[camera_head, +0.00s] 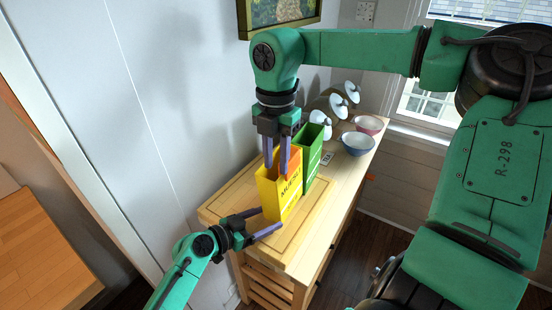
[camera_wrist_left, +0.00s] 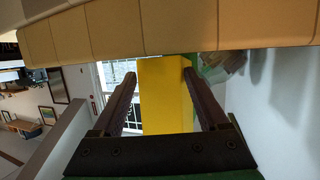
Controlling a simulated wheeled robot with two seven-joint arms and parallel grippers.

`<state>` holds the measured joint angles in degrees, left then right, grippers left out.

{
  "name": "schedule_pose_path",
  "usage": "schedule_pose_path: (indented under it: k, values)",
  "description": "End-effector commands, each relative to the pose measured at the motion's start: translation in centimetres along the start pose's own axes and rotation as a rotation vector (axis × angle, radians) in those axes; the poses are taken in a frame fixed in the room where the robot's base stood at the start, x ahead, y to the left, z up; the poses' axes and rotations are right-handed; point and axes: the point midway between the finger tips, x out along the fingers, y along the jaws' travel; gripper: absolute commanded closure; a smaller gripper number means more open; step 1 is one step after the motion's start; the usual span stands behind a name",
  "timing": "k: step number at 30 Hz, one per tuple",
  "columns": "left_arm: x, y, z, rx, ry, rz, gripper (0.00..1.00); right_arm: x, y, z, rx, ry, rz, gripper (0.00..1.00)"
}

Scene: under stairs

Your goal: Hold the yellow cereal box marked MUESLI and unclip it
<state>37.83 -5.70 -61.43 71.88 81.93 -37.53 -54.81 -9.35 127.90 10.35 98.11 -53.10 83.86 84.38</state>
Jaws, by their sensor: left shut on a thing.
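The yellow MUESLI cereal box (camera_head: 279,196) stands upright on the wooden table, close to the wall. My left gripper (camera_head: 270,220) is shut on its lower part, one finger on either side. In the left wrist view the yellow box (camera_wrist_left: 163,95) fills most of the space between the fingers of my left gripper (camera_wrist_left: 159,75). My right gripper (camera_head: 276,160) points down at the top of the box from above. An orange piece (camera_head: 294,156) shows at the box top beside its fingers. Whether those fingers grip it cannot be told.
A green box (camera_head: 312,158) stands right behind the yellow one. A blue bowl (camera_head: 357,145), a pink bowl (camera_head: 369,125) and several white round items (camera_head: 339,105) are farther back on the table (camera_head: 335,190).

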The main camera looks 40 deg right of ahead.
Motion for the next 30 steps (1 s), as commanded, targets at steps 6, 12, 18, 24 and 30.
schedule_pose_path:
  k: [6, 12, 18, 24, 30]
  values:
    - [0.0, 0.0, -0.1, 0.001, 0.002, 0.000, 1.00, -2.8, 0.1, 0.1, 0.003, -0.004, 0.003, 0.68]
    - [0.0, 0.0, -0.1, 0.001, 0.002, 0.000, 1.00, -8.3, 0.1, 0.1, 0.004, -0.005, 0.003, 0.68]
    - [0.0, 0.0, -0.1, 0.001, 0.002, 0.000, 1.00, -11.7, 0.1, 0.1, 0.001, -0.001, 0.001, 0.68]
    - [0.0, 0.0, -0.1, 0.001, 0.002, 0.000, 1.00, -11.1, 0.0, 1.4, 0.006, 0.005, -0.006, 0.35]
    - [0.0, 0.0, -0.1, 0.001, 0.002, 0.000, 1.00, -8.6, -0.2, 4.8, 0.019, 0.004, -0.022, 0.35]
